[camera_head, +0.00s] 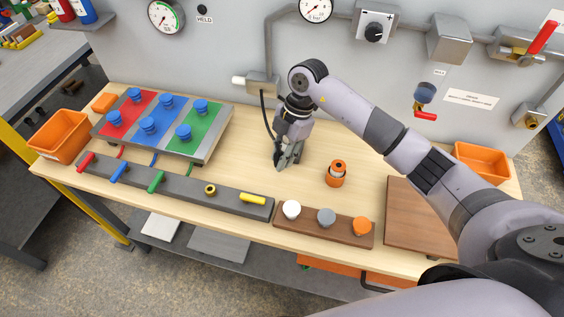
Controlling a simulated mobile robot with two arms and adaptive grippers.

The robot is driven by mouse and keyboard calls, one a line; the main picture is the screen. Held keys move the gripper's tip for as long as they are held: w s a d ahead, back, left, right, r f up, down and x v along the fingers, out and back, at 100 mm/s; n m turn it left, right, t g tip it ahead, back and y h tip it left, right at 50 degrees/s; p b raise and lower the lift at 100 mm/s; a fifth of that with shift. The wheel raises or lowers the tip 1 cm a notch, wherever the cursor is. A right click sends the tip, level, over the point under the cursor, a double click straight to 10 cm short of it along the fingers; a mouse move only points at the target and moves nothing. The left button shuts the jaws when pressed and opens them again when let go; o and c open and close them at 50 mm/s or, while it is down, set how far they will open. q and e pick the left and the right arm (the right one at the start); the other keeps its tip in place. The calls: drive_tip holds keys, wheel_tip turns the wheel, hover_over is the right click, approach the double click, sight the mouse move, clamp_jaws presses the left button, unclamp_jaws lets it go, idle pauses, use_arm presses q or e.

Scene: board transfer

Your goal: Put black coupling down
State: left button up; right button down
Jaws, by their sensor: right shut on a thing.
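My right gripper (284,160) points down over the middle of the wooden table (258,178), between the coloured panel and an orange fitting. Its fingers are shut on a small dark piece, which I take to be the black coupling. The fingers hide most of it, so its outline is hard to make out. The fingertips are close to the table top, but I cannot tell whether the piece touches it. My left gripper is not in view.
A sloped panel (222,130) with blue knobs stands at the left. In front lie a dark rail (180,186) and a brown board (302,222) with white, grey and orange pieces. The orange fitting (337,178) stands right of the gripper. Orange bins (62,136) flank the table.

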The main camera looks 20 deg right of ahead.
wheel_tip(320, 180, down, 4)
drive_tip(key=shift+f+p, duration=0.2)
drive_tip(key=shift+p, duration=0.2)
drive_tip(key=shift+f, duration=0.1)
drive_tip(key=c, duration=1.4)
unclamp_jaws()
drive_tip(key=b+v, duration=0.3)
drive_tip(key=v, duration=0.9)
